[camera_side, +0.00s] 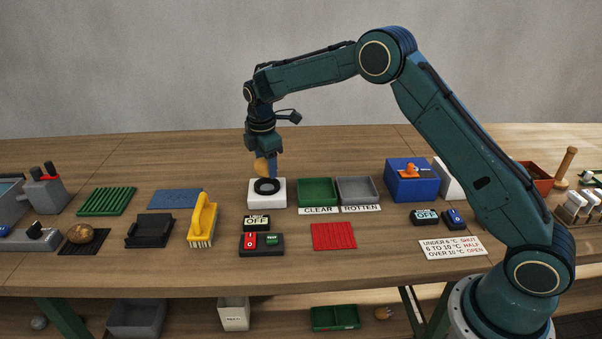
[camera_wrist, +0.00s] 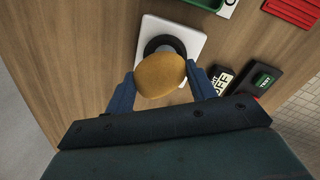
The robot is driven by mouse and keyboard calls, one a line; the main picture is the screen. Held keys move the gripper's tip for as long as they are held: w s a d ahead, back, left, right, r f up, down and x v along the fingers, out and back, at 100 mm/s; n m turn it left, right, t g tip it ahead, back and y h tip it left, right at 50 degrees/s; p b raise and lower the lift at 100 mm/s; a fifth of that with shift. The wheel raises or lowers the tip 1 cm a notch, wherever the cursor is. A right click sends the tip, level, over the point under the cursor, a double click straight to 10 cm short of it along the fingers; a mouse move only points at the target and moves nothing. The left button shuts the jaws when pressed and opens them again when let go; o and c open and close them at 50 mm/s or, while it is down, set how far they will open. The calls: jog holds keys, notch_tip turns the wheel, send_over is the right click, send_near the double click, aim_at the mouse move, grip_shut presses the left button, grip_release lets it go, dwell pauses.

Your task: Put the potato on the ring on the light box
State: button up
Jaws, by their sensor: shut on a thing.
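My gripper (camera_side: 266,168) is shut on a yellow-brown potato (camera_side: 261,167), which sits between its blue fingers. The potato also shows in the wrist view (camera_wrist: 160,75), where it covers part of the ring. The black ring (camera_side: 267,186) lies on top of the white light box (camera_side: 267,199). In the side view the potato is just above the ring; I cannot tell whether they touch. The light box also shows in the wrist view (camera_wrist: 196,42), beyond the fingers. A sign by the box (camera_side: 257,221) reads OFF.
A green CLEAR tray (camera_side: 317,190) and a grey ROTTEN tray (camera_side: 357,190) stand right of the light box. A switch block with red and green buttons (camera_side: 261,244) is in front. A yellow brush (camera_side: 203,220) stands to the left, and another potato (camera_side: 80,233) lies at far left.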

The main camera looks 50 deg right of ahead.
aim_at(267, 172)
jog(key=shift+f, duration=1.4)
jog(key=shift+f, duration=0.5)
jog(key=o, duration=1.1)
jog(key=shift+c, duration=0.2)
jog(key=shift+r, duration=0.15)
notch_tip(267, 172, up, 13)
jog(key=s+a, duration=0.1)
jog(key=shift+s+a+r, duration=0.15)
jog(key=shift+s+a, duration=0.1)
jog(key=shift+a, duration=0.15)
jog(key=shift+r, duration=0.1)
